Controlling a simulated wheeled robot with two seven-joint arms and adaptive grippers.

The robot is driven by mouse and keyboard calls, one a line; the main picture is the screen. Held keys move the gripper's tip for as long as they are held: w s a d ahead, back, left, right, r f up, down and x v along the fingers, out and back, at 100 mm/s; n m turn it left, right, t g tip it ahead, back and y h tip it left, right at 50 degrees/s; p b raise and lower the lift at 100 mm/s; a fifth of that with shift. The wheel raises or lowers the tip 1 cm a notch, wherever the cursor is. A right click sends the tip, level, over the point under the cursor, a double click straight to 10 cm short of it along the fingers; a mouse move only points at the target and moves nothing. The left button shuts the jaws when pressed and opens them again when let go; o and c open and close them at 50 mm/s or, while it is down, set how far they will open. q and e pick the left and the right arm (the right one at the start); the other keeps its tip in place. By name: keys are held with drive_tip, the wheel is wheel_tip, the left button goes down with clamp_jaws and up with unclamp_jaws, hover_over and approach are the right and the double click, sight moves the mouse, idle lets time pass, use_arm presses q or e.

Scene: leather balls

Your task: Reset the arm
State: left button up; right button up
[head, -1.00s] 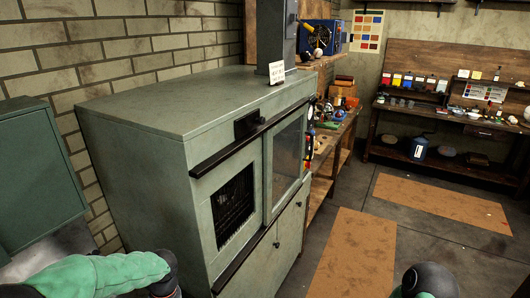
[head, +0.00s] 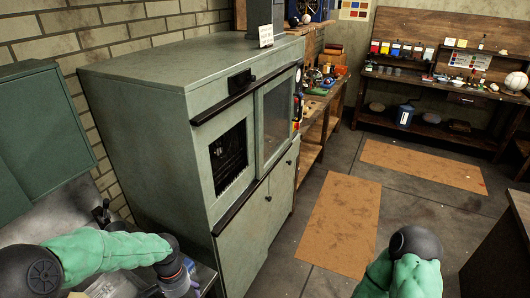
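My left arm (head: 110,252) comes in at the bottom left, with a green sleeve and dark joints. It reaches to the right, and its dark end (head: 172,268) is near the lower left of the green cabinet. My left gripper's fingers cannot be made out there. My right arm (head: 408,262) shows at the bottom right as a green sleeve with a dark round joint. My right gripper is out of the picture. No leather ball is held in view.
A large green cabinet (head: 150,80) with a sliding window stands at centre left. A workbench (head: 320,105) with small items is behind it. Shelves (head: 440,75) line the back wall. Brown mats (head: 340,225) lie on the floor, which is otherwise open. A dark counter (head: 505,250) is at right.

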use_arm(q)
drive_tip(key=s+d+f+n+h+b, duration=0.1)
drive_tip(key=s+d+f, duration=0.3)
drive_tip(key=f, duration=0.4)
drive_tip(key=s+d+f+n+t+h+b, duration=0.1)
drive_tip(key=s+d+f+n+b, duration=0.1)
drive_tip(key=d+f, duration=0.4)
drive_tip(key=s+d+f+n+h+b, duration=0.1)
drive_tip(key=s+d+f+n, duration=0.3)
drive_tip(key=f, duration=0.5)
drive_tip(key=shift+s+d+f+t+h, duration=0.3)
drive_tip(key=shift+s+d+f, duration=0.15)
drive_tip(key=shift+s, duration=0.55)
